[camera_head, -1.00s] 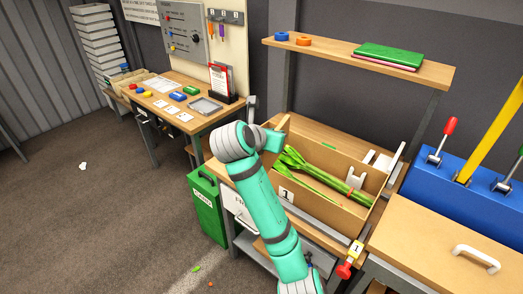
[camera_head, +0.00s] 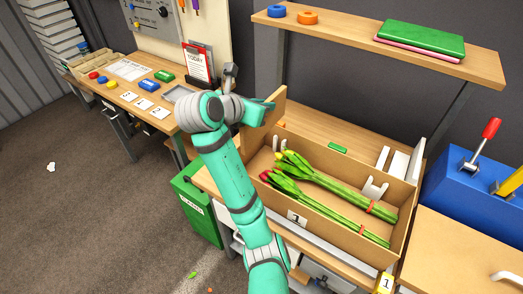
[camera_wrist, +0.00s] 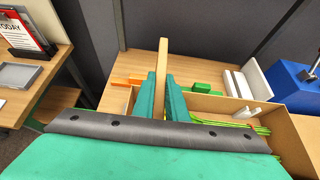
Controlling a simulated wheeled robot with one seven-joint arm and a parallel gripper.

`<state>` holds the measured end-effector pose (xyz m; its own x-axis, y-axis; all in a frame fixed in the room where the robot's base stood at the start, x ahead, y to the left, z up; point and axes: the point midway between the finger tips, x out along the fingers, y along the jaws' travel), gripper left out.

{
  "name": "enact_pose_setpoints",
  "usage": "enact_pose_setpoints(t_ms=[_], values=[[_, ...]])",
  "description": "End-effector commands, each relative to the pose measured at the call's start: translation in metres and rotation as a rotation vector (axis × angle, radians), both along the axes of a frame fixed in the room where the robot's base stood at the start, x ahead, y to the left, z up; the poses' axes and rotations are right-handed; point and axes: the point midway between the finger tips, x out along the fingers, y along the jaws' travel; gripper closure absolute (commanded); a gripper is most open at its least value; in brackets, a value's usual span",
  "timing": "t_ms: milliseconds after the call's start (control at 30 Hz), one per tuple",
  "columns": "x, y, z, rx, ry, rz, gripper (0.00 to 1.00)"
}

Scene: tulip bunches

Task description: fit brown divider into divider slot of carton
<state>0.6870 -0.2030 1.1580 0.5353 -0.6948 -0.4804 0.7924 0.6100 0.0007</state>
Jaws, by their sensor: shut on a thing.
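The brown divider (camera_wrist: 162,67) is a thin upright board held between the two teal fingers of my gripper (camera_wrist: 161,95). In the head view the divider (camera_head: 276,105) shows beside my gripper, above the left end of the carton. The carton (camera_head: 345,238) is an open cardboard box with a "1" label, holding green tulip bunches (camera_head: 333,185) with red and yellow heads at the left. White slotted pieces on its far wall, likely the divider slot (camera_head: 375,190), stand right of the middle. The divider is apart from this slot; its lower edge is hidden.
White upright panels (camera_head: 398,162) stand behind the carton at right. A blue box with levers (camera_head: 455,175) is further right. A shelf (camera_head: 400,60) with tape rolls and folders hangs over the bench. A side desk (camera_head: 130,90) is at left.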

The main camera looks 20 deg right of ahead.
Motion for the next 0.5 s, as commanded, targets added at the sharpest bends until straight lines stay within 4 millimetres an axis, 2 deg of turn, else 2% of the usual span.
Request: enact_pose_setpoints(t_ms=[33, 300, 500], values=[[0.0, 0.001, -0.015, 0.001, 0.005, 0.002, 1.0], [0.0, 0.003, -0.076, 0.001, 0.005, 0.005, 1.0], [0.001, 0.004, -0.111, 0.003, 0.009, 0.006, 1.0]])
